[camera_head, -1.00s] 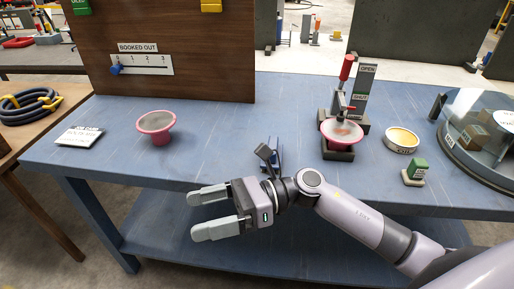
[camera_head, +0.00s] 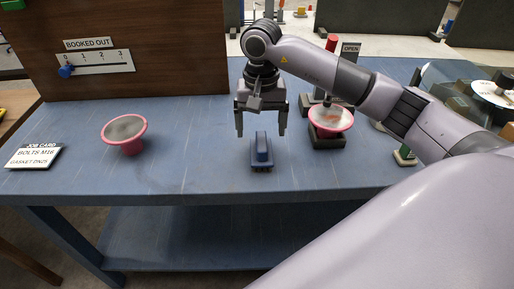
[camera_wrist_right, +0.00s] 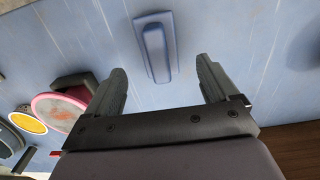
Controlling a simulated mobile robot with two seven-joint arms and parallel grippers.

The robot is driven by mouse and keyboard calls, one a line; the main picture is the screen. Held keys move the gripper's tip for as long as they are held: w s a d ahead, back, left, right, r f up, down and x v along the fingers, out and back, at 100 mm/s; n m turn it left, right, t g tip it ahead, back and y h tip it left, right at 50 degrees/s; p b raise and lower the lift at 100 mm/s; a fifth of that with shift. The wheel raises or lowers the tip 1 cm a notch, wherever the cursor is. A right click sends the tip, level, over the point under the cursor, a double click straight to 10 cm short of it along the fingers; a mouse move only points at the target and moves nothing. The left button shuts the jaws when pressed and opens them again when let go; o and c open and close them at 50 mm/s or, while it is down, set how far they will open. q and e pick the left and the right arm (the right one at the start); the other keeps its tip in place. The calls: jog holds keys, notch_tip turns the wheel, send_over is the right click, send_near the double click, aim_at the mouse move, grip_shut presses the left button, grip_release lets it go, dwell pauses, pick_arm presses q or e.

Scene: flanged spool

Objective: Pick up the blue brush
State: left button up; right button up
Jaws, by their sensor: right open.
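The blue brush (camera_head: 262,153) lies on the blue workbench near its front edge, with its raised handle on top. My right gripper (camera_head: 260,134) is open and empty, pointing down at the brush, with its fingers on either side of the brush's line and apart from it. In the right wrist view the brush (camera_wrist_right: 156,48) lies beyond and between the open fingertips of the right gripper (camera_wrist_right: 160,75), not touching them. My left gripper is in neither view.
A pink flanged spool (camera_head: 126,132) stands at the left. Another pink-rimmed piece (camera_head: 331,119) sits on a dark base right of my gripper. A job card (camera_head: 34,156) lies at far left. The bench between left spool and brush is clear.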

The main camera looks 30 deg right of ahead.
aim_at(262, 140)
jog(key=shift+s+f, duration=0.2)
jog(key=shift+f, duration=0.6)
jog(key=shift+f+p, duration=0.6)
jog(key=shift+f, duration=1.6)
jog(key=c, duration=1.2)
